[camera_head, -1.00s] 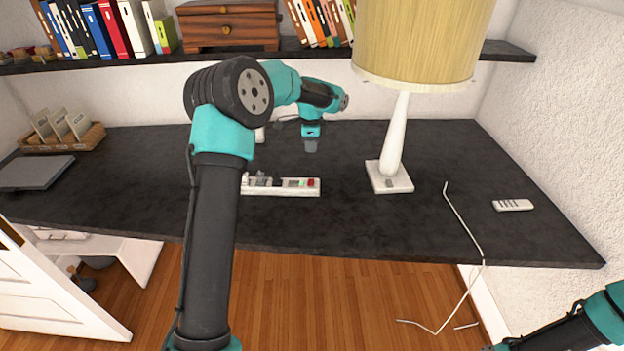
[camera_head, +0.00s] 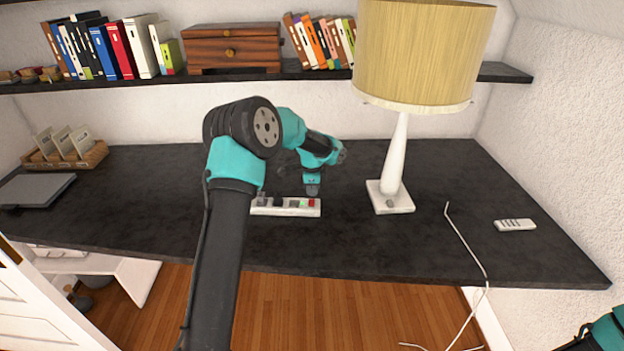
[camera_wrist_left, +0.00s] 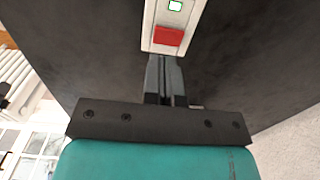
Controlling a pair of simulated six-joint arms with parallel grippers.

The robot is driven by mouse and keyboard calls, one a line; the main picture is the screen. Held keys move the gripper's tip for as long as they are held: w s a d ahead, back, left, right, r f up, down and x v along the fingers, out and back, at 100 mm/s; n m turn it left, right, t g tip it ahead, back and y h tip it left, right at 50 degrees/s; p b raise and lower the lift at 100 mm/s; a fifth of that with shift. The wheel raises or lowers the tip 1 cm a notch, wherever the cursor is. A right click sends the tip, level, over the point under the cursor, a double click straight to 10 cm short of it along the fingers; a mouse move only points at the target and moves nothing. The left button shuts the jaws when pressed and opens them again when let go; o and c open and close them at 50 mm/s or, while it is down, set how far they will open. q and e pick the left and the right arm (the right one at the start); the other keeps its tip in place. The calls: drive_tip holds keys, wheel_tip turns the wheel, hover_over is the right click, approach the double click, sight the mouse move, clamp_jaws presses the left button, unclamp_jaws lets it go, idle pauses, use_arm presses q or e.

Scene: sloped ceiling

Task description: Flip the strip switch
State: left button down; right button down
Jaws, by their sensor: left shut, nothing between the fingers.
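A white power strip (camera_head: 285,207) lies on the dark desk (camera_head: 420,245). My left gripper (camera_head: 312,190) is shut and empty, pointing down at the switch end of the strip. In the left wrist view the fingers (camera_wrist_left: 166,62) reach the strip's end edge; whether they touch it I cannot tell. My right gripper is out of view.
A lamp (camera_head: 391,196) stands right of the strip. A white cable (camera_head: 466,240) hangs over the front edge, and a remote (camera_head: 515,225) lies at the right. A card tray (camera_head: 88,158) and a grey slab (camera_head: 35,190) are at the left. A shelf (camera_head: 120,82) runs above.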

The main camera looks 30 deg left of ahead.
sight(312, 203)
use_arm(q)
drive_tip(key=shift+f, duration=2.15)
